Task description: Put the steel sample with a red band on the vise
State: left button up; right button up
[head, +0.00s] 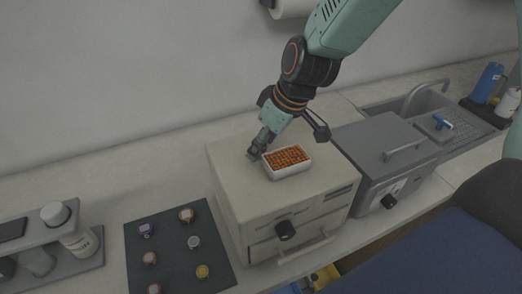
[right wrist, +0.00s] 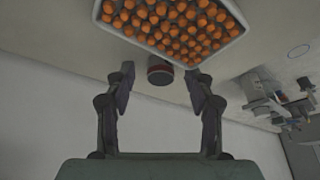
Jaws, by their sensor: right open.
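The steel sample with a red band (right wrist: 160,71) is a short dark cylinder with a red ring, close to the tray edge in the right wrist view. My right gripper (right wrist: 160,77) is open, with one finger on each side of the sample and a visible gap to both. In the head view my right gripper (head: 256,152) is low over the top of the beige cabinet (head: 235,177), just left of the white tray (head: 290,172). I cannot make out the sample there. My left gripper is out of view. I cannot clearly identify the vise.
The white tray holds many orange pellets close beside my right gripper. A dark mat (head: 170,261) with several small samples lies left of the cabinet. A grey lidded machine (head: 375,145) stands to the right, and a bottle rack (head: 85,258) at the far left.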

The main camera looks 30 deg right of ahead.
grip_shut()
dwell(0.5)
jog(key=shift+w+r, duration=0.1)
jog(key=shift+r, duration=0.05)
notch_tip(320, 180, up, 10)
jog(key=p, duration=0.1)
dwell(0.3)
